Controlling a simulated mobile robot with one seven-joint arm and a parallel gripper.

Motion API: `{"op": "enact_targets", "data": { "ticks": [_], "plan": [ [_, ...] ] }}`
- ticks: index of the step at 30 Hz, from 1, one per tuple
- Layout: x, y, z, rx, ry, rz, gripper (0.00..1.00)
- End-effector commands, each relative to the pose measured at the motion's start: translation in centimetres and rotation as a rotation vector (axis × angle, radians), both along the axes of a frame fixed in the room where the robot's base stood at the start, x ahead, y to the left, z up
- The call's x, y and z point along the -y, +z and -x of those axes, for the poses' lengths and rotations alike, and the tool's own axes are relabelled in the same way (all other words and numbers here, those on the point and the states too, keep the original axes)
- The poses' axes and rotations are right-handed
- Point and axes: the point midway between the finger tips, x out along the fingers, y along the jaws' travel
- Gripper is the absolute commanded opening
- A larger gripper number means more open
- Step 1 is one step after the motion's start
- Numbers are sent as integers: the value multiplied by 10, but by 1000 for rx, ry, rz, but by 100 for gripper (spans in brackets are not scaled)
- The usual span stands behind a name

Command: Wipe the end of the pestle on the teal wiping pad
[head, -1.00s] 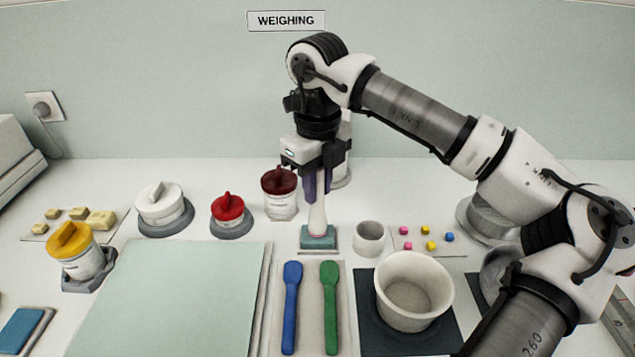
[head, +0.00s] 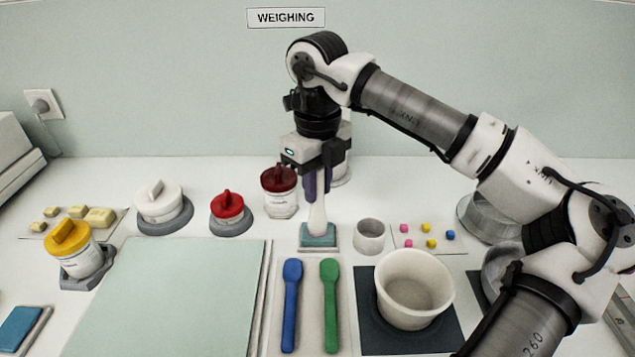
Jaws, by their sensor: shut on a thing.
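My gripper (head: 317,188) is shut on the white pestle (head: 317,218) and holds it upright, pointing down. The pestle's lower end is at the teal wiping pad (head: 319,241), over its middle, and appears to touch it. The pad is a small teal block on a pale base, behind the spatulas. The pestle's upper part is hidden between the dark fingers.
A white mortar (head: 414,290) stands on a dark mat at the front right. A small cup (head: 370,236) is just right of the pad. Blue (head: 291,305) and green (head: 330,305) spatulas lie in front. A dark-red-lidded jar (head: 280,193) stands close behind left.

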Motion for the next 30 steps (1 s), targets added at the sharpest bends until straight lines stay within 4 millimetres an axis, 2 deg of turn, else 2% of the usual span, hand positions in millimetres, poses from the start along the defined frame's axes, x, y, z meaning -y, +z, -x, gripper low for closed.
{"op": "enact_targets", "data": {
  "ticks": [14,23,30],
  "plan": [
    [1,-1,0,-1,0,0,0],
    [12,-1,0,-1,-2,1,0],
    [6,0,0,-1,0,1,0]
  ]
}}
